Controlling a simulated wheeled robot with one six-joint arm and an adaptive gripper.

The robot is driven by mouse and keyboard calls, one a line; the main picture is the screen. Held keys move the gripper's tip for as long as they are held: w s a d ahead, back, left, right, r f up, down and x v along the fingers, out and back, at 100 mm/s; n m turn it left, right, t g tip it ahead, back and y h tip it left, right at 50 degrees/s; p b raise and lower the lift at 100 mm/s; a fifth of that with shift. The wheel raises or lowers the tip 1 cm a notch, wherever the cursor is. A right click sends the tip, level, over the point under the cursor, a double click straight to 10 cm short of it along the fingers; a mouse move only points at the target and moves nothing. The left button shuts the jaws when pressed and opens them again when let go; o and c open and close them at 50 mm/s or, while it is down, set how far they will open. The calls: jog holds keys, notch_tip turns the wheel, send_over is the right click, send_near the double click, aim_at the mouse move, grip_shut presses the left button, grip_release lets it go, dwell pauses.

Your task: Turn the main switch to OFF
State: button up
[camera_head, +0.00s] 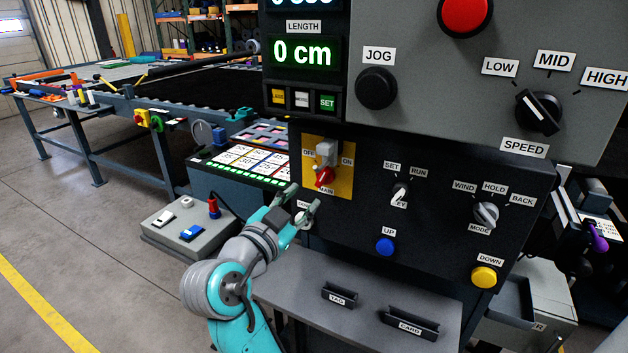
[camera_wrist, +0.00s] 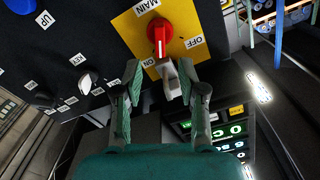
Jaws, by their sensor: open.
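The main switch is a red knob (camera_head: 324,178) on a yellow plate (camera_head: 344,184) marked OFF at upper left, ON at right and MAIN below. The wrist view shows the knob (camera_wrist: 160,34) upside down, its white line pointing nearer ON than OFF. A grey block (camera_head: 326,153) sits on the plate just above the knob; in the wrist view it shows as a pale piece (camera_wrist: 171,78). My gripper (camera_head: 303,200) is open, in front of the panel at the plate's lower left. In the wrist view its fingers (camera_wrist: 160,72) stand apart below the knob, with nothing held.
The dark panel also has a key switch (camera_head: 399,194), a mode knob (camera_head: 486,213), a blue UP button (camera_head: 385,246) and a yellow DOWN button (camera_head: 483,277). A grey box with small switches (camera_head: 190,230) stands left of my arm.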

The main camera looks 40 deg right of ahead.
aim_at(320, 181)
jog(key=x, duration=0.8)
jog(key=shift+d, duration=0.2)
jog(key=shift+c, duration=0.3)
grip_shut()
